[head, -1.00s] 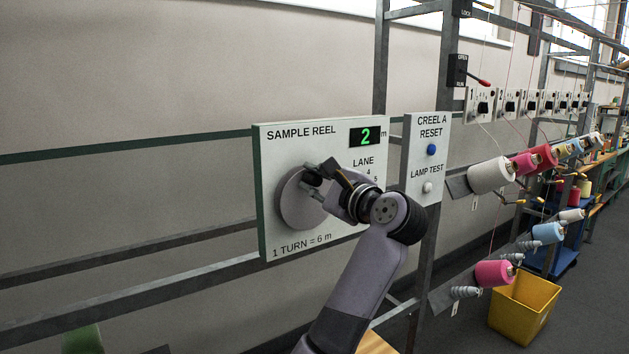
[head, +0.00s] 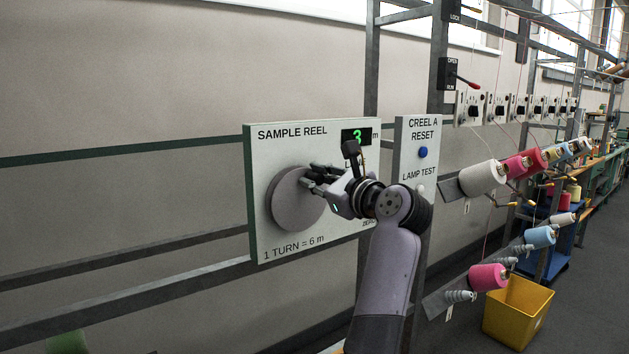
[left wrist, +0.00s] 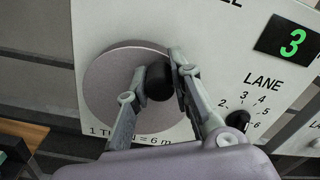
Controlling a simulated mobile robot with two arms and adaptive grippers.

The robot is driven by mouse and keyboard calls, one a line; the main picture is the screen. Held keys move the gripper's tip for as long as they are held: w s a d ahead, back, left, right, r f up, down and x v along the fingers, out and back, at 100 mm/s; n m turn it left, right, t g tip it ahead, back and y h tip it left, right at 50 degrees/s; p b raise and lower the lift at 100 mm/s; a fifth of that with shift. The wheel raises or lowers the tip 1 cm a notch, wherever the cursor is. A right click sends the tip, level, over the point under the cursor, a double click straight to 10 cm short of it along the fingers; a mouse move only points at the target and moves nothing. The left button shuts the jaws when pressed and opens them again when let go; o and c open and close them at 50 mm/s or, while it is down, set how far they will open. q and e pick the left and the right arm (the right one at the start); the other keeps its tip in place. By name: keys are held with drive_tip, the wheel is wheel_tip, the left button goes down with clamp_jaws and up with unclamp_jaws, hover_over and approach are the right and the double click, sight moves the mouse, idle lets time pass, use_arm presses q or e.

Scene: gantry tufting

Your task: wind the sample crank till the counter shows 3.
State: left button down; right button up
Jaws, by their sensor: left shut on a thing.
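The sample reel panel (head: 277,148) is a pale upright board on the metal frame. Its counter (head: 357,137) shows a green 3, which is also clear in the left wrist view (left wrist: 292,42). The crank is a grey disc (head: 291,205) with a black knob, seen in the left wrist view (left wrist: 159,82) at the disc's right side. My left gripper (head: 312,180) is shut on the knob, one finger on each side of it. My right gripper is not in view.
A lane dial (left wrist: 237,120) sits right of the disc. The Creel A panel (head: 408,190) with a blue reset button (head: 422,152) stands close right of my arm. Yarn cones (head: 482,178) stick out farther right, above a yellow bin (head: 517,312).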

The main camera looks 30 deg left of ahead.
use_arm(q)
drive_tip(key=c, duration=1.4)
unclamp_jaws()
drive_tip(key=shift+d, duration=0.1)
approach(317, 129)
drive_tip(key=a, duration=0.1)
drive_tip(key=s+a, duration=0.1)
drive_tip(key=a, duration=0.1)
drive_tip(key=s+a+r, duration=0.1)
drive_tip(key=a, duration=0.1)
drive_tip(key=shift+s, duration=0.25)
drive_tip(key=shift+a+f, duration=0.1)
